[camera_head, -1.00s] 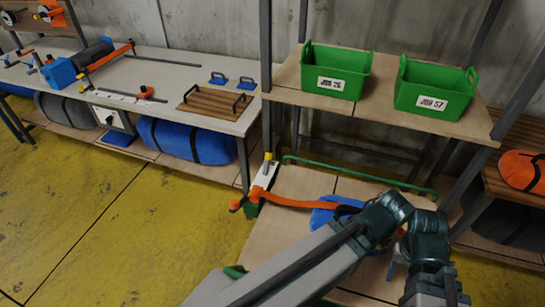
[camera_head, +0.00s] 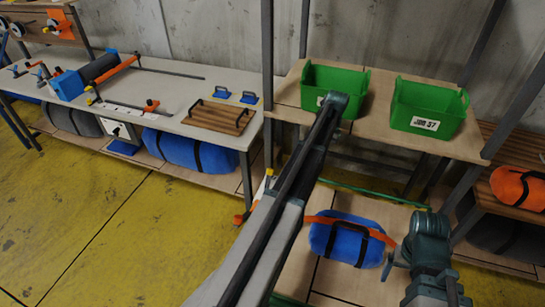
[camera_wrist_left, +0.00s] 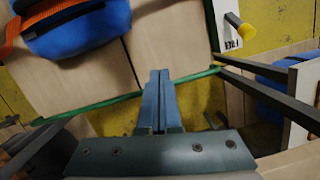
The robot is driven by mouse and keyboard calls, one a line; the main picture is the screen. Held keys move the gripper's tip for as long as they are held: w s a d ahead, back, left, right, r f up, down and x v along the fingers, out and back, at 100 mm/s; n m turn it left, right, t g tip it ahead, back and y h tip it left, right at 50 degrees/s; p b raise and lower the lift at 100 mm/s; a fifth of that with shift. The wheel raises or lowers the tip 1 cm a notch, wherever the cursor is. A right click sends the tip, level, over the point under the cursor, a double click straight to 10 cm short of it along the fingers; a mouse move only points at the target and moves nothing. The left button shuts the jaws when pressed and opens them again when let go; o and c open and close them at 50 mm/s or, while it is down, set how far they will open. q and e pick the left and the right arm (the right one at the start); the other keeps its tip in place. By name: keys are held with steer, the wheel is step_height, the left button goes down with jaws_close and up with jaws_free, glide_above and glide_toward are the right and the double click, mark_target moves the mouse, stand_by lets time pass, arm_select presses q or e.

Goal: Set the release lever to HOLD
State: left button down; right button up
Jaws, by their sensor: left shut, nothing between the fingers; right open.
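The release lever is a yellow-knobbed lever (camera_wrist_left: 240,28) at the top right of the left wrist view, beside a white label plate (camera_wrist_left: 226,42) whose lettering I cannot fully read. In the head view only its yellow knob (camera_head: 270,172) and a sliver of plate show, behind my left arm. My left gripper (camera_wrist_left: 160,78) is shut and empty, left of and apart from the lever, over the edge of the wooden deck. In the head view my left fingers are hidden. My right gripper (camera_head: 387,267) is open, to the right of a blue bag (camera_head: 345,240).
An orange strap (camera_head: 372,232) crosses the blue bag on the wooden deck (camera_head: 335,280). A green rail (camera_wrist_left: 100,107) runs along the deck edge. Two green crates (camera_head: 430,106) stand on the shelf above. A long workbench (camera_head: 175,85) is at the left; yellow floor is clear.

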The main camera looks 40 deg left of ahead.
mark_target(268, 179)
arm_select(q)
steer(key=w+a+r+n+p, duration=0.1)
steer(key=w+a+r, duration=0.1)
steer(key=a, duration=0.9)
steer(key=w+a+r+n+h+p, duration=0.1)
steer(key=w+a+r, duration=0.1)
steer(key=a, duration=0.9)
steer(key=shift+g+p, duration=0.3)
arm_select(e)
step_height(268, 179, up, 4)
steer(key=shift+f, duration=0.1)
step_height(268, 179, down, 19)
steer(key=b, duration=1.9)
steer(key=shift+f, duration=0.1)
arm_select(q)
steer(key=s+x, duration=0.1)
steer(key=x, duration=0.5)
steer(key=d+p+x, duration=0.1)
steer(key=x, duration=0.5)
steer(key=s+x, duration=0.1)
steer(key=x, duration=0.5)
steer(key=shift+s+d+r+p, duration=0.15)
steer(key=shift+s+d+p, duration=0.05)
steer(key=shift+s+p, duration=0.2)
steer(key=shift+s+d+r, duration=0.1)
steer(key=shift+s+r, duration=0.1)
steer(key=shift+s, duration=0.1)
arm_select(e)
step_height(268, 179, up, 2)
steer(key=shift+r, duration=0.2)
